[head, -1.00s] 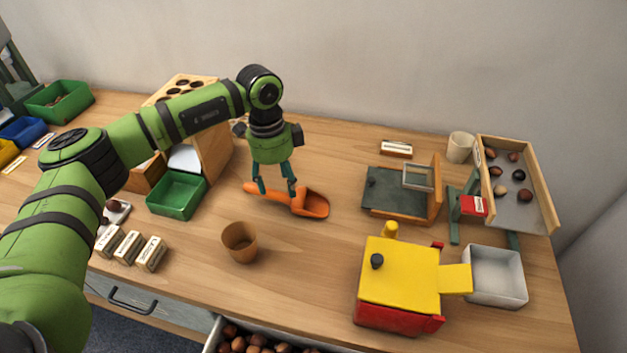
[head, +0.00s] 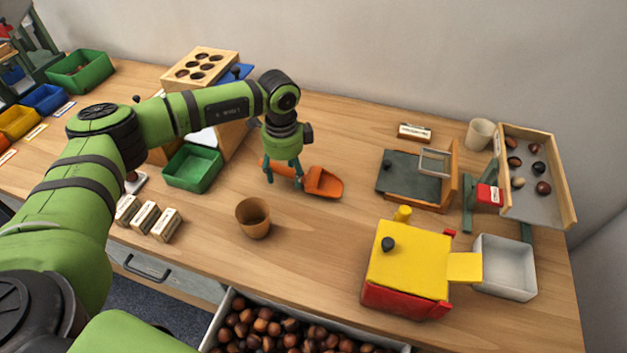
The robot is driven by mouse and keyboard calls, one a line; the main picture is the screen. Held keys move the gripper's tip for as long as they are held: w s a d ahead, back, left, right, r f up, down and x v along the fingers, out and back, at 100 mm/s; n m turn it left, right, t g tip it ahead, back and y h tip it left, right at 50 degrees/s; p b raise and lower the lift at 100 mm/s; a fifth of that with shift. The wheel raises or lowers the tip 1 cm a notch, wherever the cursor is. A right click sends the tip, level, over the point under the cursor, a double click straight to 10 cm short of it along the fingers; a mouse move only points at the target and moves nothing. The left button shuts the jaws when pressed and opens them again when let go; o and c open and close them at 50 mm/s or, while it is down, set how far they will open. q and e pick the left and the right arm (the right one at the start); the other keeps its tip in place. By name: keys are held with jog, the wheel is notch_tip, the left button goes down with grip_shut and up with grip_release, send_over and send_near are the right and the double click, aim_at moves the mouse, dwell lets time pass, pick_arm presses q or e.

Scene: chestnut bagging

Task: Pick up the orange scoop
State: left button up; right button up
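The orange scoop (head: 323,182) lies on the wooden table near the middle of the head view. Its bowl is to the right and its handle runs to the upper left. My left gripper (head: 284,184) points down over the handle, with its two fingers apart. One fingertip is near the middle of the handle and the other is near where the handle meets the bowl. I cannot tell whether the fingers touch the scoop. Part of the handle is hidden behind the fingers. My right gripper is not in view.
A brown cup (head: 253,218) stands in front of the scoop. A green tray (head: 193,168) is to the left. A board with a small frame (head: 415,178) and a yellow and red box (head: 408,268) are to the right. An open drawer (head: 222,318) holds chestnuts.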

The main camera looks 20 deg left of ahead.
aim_at(287, 171)
pick_arm(q)
grip_shut()
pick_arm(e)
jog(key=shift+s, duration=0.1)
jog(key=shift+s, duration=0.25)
pick_arm(q)
jog(key=shift+r, duration=0.45)
jog(key=r, duration=0.3)
jog(key=shift+d+r+b, duration=0.2)
jog(key=shift+r+b, duration=0.05)
jog(key=shift+b, duration=0.05)
jog(key=s+d+r+b, duration=0.1)
jog(key=s+d+r, duration=0.3)
jog(key=d, duration=0.6)
jog(key=shift+d+r, duration=0.3)
jog(key=shift+r, duration=1.05)
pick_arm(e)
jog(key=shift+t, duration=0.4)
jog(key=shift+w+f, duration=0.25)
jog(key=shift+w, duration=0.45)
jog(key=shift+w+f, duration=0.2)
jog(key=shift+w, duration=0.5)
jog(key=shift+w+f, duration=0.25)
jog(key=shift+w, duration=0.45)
